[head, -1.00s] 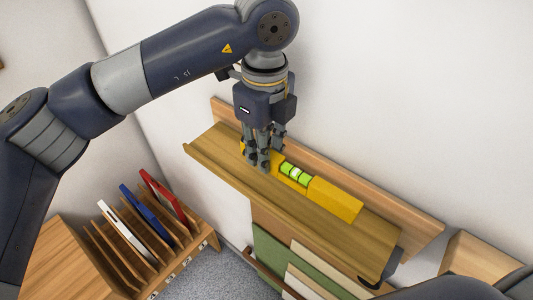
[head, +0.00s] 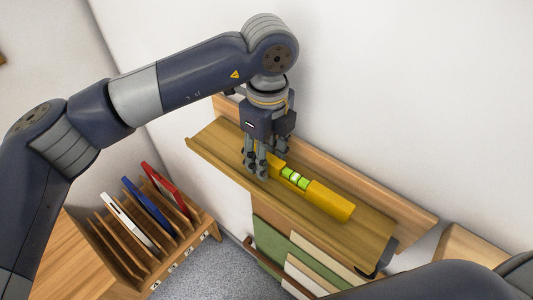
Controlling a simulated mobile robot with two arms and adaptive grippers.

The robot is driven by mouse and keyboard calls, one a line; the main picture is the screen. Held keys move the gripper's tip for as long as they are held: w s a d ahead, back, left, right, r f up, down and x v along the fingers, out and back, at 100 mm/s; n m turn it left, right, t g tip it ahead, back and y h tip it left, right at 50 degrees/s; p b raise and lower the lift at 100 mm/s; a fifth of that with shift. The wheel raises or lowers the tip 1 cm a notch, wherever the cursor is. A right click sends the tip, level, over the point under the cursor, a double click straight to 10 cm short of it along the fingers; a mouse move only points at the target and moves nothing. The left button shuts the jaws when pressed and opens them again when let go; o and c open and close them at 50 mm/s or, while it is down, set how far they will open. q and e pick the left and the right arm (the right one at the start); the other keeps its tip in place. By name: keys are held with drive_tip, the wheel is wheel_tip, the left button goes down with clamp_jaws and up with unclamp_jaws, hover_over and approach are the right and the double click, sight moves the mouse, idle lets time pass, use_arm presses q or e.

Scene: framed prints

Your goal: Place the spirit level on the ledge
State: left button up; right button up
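The yellow spirit level (head: 328,201) with a bright green vial lies lengthwise along the wooden ledge (head: 218,147) on the wall. It is over the ledge's top, between the back board and the front lip; I cannot tell whether its whole underside touches. My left gripper (head: 262,165) points down at the level's left end. Its fingers are on both sides of the level and look shut on it, and they hide that end. My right gripper is not in view; only a dark part of my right arm shows at the lower right.
A wooden slotted rack (head: 150,258) at lower left holds a white frame (head: 128,222), a blue frame (head: 150,208) and a red frame (head: 165,190). Green and cream panels (head: 283,246) stand below the ledge. The ledge's right part is clear beyond the level.

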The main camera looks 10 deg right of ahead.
use_arm(q)
drive_tip(key=shift+r, duration=0.1)
drive_tip(key=shift+r, duration=0.2)
wheel_tip(320, 180, up, 12)
drive_tip(key=b, duration=0.2)
drive_tip(key=shift+f+b, duration=0.15)
drive_tip(key=shift+b, duration=0.2)
drive_tip(key=shift+d, duration=0.1)
